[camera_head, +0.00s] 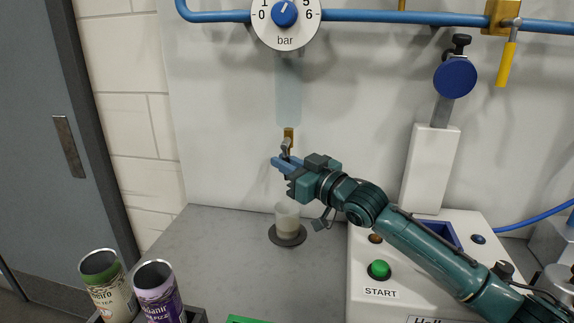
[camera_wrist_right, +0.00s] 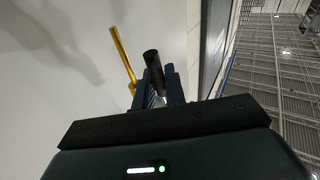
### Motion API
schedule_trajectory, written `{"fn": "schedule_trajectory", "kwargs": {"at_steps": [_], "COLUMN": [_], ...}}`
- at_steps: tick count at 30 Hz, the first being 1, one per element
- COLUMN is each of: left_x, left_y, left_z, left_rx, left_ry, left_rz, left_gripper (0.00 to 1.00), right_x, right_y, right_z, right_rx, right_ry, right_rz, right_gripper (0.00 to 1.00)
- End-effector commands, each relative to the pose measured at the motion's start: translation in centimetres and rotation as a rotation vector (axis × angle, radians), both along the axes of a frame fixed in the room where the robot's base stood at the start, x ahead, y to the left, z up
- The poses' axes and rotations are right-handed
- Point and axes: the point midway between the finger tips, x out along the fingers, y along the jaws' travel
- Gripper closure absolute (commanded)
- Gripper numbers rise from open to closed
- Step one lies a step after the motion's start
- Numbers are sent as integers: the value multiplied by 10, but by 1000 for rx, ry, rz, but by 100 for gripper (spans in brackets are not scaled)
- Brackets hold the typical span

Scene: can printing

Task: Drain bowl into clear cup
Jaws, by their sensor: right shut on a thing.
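The bowl (camera_head: 288,92) is a pale, see-through cylinder on the wall below the round gauge. A small brass drain fitting (camera_head: 289,134) sits under it. My right gripper (camera_head: 279,162) is just below the fitting, its blue fingers shut on the drain handle, which they mostly hide. In the right wrist view a dark rod, the drain handle (camera_wrist_right: 152,62), stands at the fingers of my right gripper (camera_wrist_right: 166,82). The clear cup (camera_head: 287,219) stands upright on a dark round pad below the gripper. Its lower part looks paler; I cannot tell the liquid level. My left gripper is out of view.
The gauge (camera_head: 285,14) hangs on a blue pipe above. A white machine (camera_head: 380,295) with a green START button stands to the right, under my right arm. Two open cans (camera_head: 160,292) stand at the front left. The grey bench (camera_head: 215,245) left of the cup is clear.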

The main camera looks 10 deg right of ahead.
Motion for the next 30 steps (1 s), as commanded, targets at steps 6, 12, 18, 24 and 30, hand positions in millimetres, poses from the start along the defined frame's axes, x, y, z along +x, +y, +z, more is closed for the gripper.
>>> {"fn": "schedule_trajectory", "kwargs": {"at_steps": [6, 12, 18, 24, 30], "left_x": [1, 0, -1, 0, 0], "left_y": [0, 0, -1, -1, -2], "left_z": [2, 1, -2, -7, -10], "left_rx": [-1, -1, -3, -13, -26], "left_ry": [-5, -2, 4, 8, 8], "left_rz": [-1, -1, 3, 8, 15], "left_gripper": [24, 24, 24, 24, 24], "right_x": [0, 0, -2, -25, -51], "right_y": [0, 0, -2, -17, -35], "right_z": [0, 0, -1, -5, -7], "right_rx": [-1, -2, -2, -4, -3], "right_ry": [0, 1, 1, 3, 3], "right_rz": [0, 0, 0, 0, -1], "right_gripper": [78, 69, 69, 69, 69]}}
